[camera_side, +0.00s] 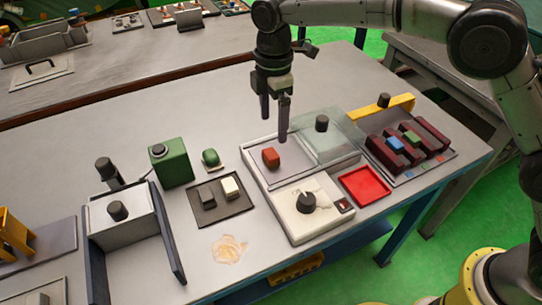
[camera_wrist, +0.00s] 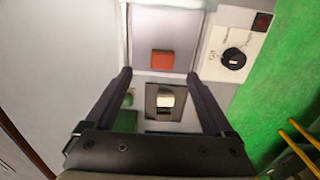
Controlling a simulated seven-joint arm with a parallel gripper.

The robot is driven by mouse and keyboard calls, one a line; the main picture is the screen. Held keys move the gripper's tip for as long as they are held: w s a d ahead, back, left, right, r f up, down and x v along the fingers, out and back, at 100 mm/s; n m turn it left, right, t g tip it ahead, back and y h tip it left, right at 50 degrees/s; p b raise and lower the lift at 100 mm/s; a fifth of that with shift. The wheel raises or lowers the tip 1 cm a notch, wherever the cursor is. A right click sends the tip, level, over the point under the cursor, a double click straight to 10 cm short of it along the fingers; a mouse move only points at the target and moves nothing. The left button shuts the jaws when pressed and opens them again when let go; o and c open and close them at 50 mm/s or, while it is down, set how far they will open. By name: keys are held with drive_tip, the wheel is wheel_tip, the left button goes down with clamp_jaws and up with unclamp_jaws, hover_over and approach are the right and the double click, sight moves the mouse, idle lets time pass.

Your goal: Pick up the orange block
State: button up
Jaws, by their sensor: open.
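The orange block (camera_side: 270,158) is a small red-orange piece on the grey plate of the white L-shaped machine (camera_side: 301,222). In the wrist view the orange block (camera_wrist: 162,61) lies ahead, beyond and between the two fingertips. My gripper (camera_side: 274,128) is above the plate in the side view, its fingers pointing down. In the wrist view my gripper (camera_wrist: 160,74) has its fingers well apart with nothing between them. It does not touch the block.
A clear panel (camera_side: 338,140) stands beside the plate on the right. A black knob (camera_side: 306,201) sits on the machine's front part. A green box (camera_side: 170,162) and a dark mat (camera_side: 213,213) lie left. A red tray (camera_side: 366,187) and a rack of dark blocks (camera_side: 430,133) lie right.

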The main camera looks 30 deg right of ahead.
sight(271, 153)
wheel_tip(271, 153, down, 4)
drive_tip(key=shift+r, duration=0.1)
drive_tip(key=f, duration=0.4)
drive_tip(key=shift+s+a+f, duration=0.1)
drive_tip(key=shift+s+a, duration=0.2)
drive_tip(key=shift+a, duration=0.1)
drive_tip(key=shift+f, duration=0.55)
clamp_jaws()
drive_tip(key=shift+r, duration=0.15)
